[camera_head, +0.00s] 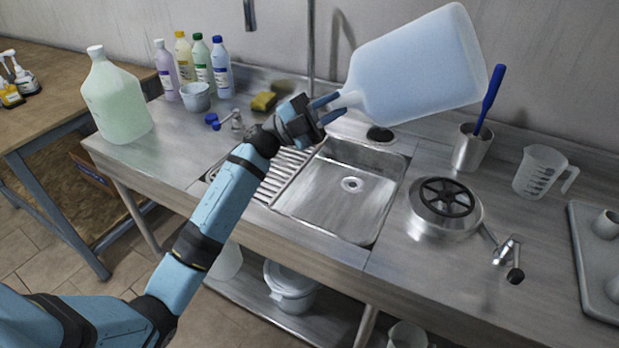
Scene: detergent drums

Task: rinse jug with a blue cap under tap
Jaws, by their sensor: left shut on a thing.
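A large translucent pale-blue jug (418,66) is held in the air above the back of the sink, tilted with its base up to the right. My left gripper (326,106) is shut on its neck, at the lower left end. The fingers hide the mouth, and I cannot see a cap on it. The steel sink basin (345,198) lies below and looks empty, with a round drain. A thin vertical metal pipe (311,45) rises behind the sink; I cannot tell if it belongs to a tap. My right gripper is not in view.
A pale-green jug (115,100), several bottles (201,62), a pot (196,97), a small metal fitting with blue parts (236,120) and a sponge (263,101) stand left. A brush cup (471,148), measuring jug (540,172), round metal device (444,208) and tray (590,262) stand right.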

